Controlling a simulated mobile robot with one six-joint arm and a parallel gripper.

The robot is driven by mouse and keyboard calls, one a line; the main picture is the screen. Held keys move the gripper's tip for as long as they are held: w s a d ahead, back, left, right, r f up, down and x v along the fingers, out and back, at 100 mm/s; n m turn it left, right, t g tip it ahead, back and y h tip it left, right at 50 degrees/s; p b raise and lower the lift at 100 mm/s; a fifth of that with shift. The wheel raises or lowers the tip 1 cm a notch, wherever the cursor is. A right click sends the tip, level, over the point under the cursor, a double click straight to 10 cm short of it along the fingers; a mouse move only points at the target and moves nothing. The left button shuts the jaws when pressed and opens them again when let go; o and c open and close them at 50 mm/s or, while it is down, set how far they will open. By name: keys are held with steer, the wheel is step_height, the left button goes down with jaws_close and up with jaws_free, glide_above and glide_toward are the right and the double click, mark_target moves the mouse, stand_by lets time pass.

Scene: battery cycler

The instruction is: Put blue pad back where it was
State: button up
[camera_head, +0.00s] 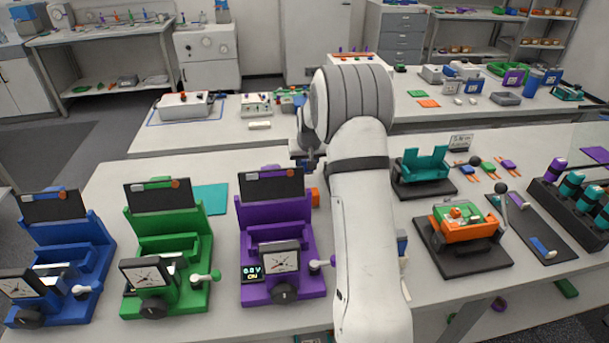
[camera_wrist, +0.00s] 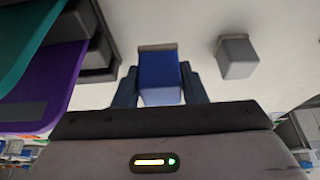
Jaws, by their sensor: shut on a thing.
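In the wrist view my gripper (camera_wrist: 160,92) is shut on the blue pad (camera_wrist: 158,72), a small blue block with a greyish far edge and a paler near end. The dark fingers press on its left and right sides. In the head view my dark gripper (camera_head: 308,160) is beside my white arm, behind the purple cycler (camera_head: 283,235); the pad cannot be made out there. A blue cycler (camera_head: 62,258) and a green cycler (camera_head: 166,250) stand to its left. I cannot tell whether the pad touches anything below.
A grey block (camera_wrist: 237,57) lies right of the pad in the wrist view; purple (camera_wrist: 50,85) and teal panels are at left. The head view shows a teal mat (camera_head: 211,199), an orange-green device (camera_head: 464,225) and a dark rack (camera_head: 575,212). My arm hides the middle of the bench.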

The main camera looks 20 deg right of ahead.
mark_target(307, 172)
steer(key=shift+f+p, duration=0.3)
steer(key=shift+f, duration=2)
steer(key=shift+f, duration=0.2)
steer(key=o, duration=0.9)
steer(key=shift+r, duration=0.1)
steer(key=shift+r, duration=0.4)
steer(key=b+v, duration=0.1)
steer(key=v, duration=1)
steer(key=shift+s+r+b, duration=0.2)
steer(key=shift+b, duration=0.1)
